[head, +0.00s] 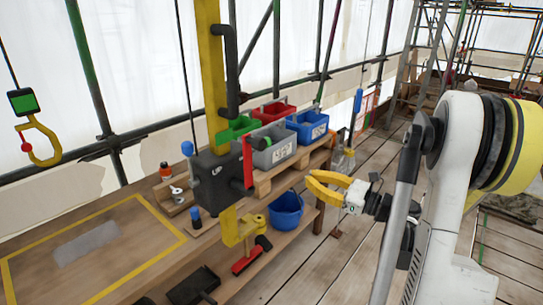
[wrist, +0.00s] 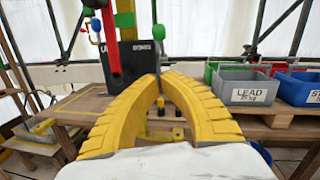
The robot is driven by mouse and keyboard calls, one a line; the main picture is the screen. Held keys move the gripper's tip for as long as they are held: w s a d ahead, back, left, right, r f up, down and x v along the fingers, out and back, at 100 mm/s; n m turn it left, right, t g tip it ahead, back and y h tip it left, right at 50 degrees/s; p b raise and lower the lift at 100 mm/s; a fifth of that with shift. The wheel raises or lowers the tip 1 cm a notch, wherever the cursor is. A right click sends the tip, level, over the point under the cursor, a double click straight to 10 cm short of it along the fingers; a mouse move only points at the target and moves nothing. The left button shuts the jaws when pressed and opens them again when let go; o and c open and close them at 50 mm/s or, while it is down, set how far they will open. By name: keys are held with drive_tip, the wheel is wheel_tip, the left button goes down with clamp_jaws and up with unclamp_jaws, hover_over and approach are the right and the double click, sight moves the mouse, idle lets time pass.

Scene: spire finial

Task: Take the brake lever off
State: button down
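The brake lever appears to be the red upright bar (head: 248,162) on the right side of the dark winch box (head: 218,182). In the wrist view the red lever (wrist: 108,42) stands at the left of the box (wrist: 138,60), above my left finger. My gripper (head: 308,180) is right of the box in the head view, with clear air between it and the lever. In the wrist view the yellow fingertips (wrist: 159,76) come together in front of the box with nothing between them. The lever's mounting is not clear to see.
Green (head: 237,130), red (head: 273,111), blue (head: 307,126) and grey (head: 274,150) bins stand on the bench behind the box. A blue bucket (head: 286,208) is below. A yellow-outlined area (head: 95,215) lies left on the bench. A yellow post (head: 212,70) rises behind the box.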

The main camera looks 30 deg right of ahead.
drive_tip(key=r+b+x, duration=0.2)
drive_tip(key=b+x, duration=0.1)
drive_tip(key=x, duration=1)
drive_tip(key=shift+s+r, duration=0.2)
drive_tip(key=shift+r, duration=0.1)
drive_tip(key=shift+a+r, duration=0.1)
drive_tip(key=shift+w+r+g+p, duration=0.1)
drive_tip(key=shift+r+g+p, duration=0.25)
drive_tip(key=shift+p, duration=0.55)
